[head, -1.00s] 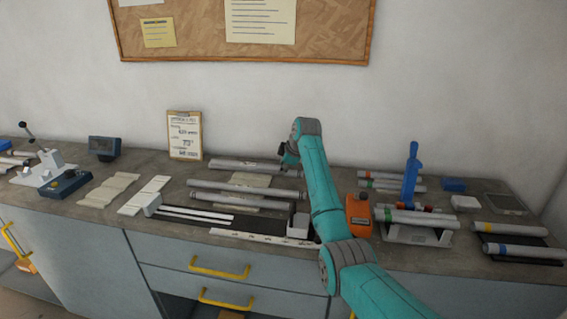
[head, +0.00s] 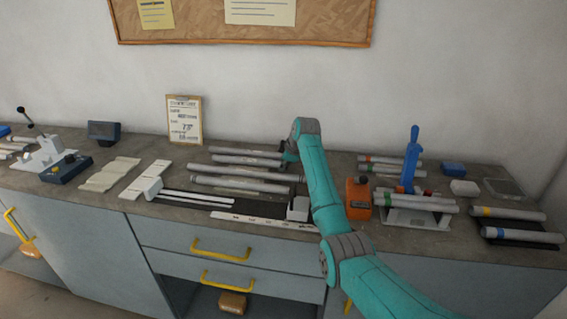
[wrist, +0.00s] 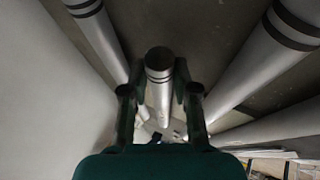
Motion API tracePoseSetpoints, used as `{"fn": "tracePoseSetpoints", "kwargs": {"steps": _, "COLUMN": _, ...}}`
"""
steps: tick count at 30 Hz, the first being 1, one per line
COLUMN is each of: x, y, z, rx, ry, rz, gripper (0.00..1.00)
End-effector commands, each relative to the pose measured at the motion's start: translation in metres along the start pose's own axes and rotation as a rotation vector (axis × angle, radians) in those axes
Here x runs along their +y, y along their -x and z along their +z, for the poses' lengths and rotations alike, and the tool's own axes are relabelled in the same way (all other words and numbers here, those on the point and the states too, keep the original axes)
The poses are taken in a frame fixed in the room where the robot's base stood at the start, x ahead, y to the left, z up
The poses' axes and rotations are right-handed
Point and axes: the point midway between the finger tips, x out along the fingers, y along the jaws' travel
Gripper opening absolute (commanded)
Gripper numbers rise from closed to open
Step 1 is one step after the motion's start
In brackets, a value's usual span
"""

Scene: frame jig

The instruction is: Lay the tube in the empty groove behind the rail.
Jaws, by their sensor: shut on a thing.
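My gripper (wrist: 160,97) is shut around a grey tube (wrist: 158,65) with dark bands near its end, in the wrist view. In the head view the held tube (head: 245,160) appears low over the bench, between a back tube (head: 235,150) and two front tubes (head: 235,171) (head: 235,185). In the wrist view a tube (wrist: 97,32) runs to its left and two others (wrist: 262,62) (wrist: 275,130) to its right, with gaps between. In the head view my arm hides most of the gripper. Whether the tube touches the groove is unclear, and I cannot pick out the rail.
An orange device (head: 358,198) stands right of my arm, near a blue upright lever (head: 411,160). A small pale box (head: 298,208) is at the front. A clipboard (head: 184,120) leans against the wall. White strips (head: 200,199) lie front left.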

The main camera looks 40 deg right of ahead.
Motion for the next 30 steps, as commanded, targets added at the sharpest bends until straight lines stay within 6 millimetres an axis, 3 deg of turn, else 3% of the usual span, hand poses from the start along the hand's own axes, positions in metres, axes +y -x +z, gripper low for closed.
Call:
{"fn": "tracePoseSetpoints", "kwargs": {"steps": 15, "x": -0.0009, "y": -0.0019, "z": 0.0007, "rx": 0.000, "ry": 0.000, "rz": 0.000, "gripper": 0.00}}
{"fn": "tracePoseSetpoints", "kwargs": {"steps": 16, "x": -0.0009, "y": -0.0018, "z": 0.0007, "rx": 0.000, "ry": 0.000, "rz": 0.000, "gripper": 0.34}}
{"fn": "tracePoseSetpoints", "kwargs": {"steps": 19, "x": -0.0011, "y": -0.0020, "z": 0.0008, "rx": 0.000, "ry": 0.000, "rz": 0.000, "gripper": 0.58}}
{"fn": "tracePoseSetpoints", "kwargs": {"steps": 30, "x": -0.0018, "y": -0.0021, "z": 0.0015, "rx": -0.001, "ry": 0.000, "rz": -0.002, "gripper": 0.58}}
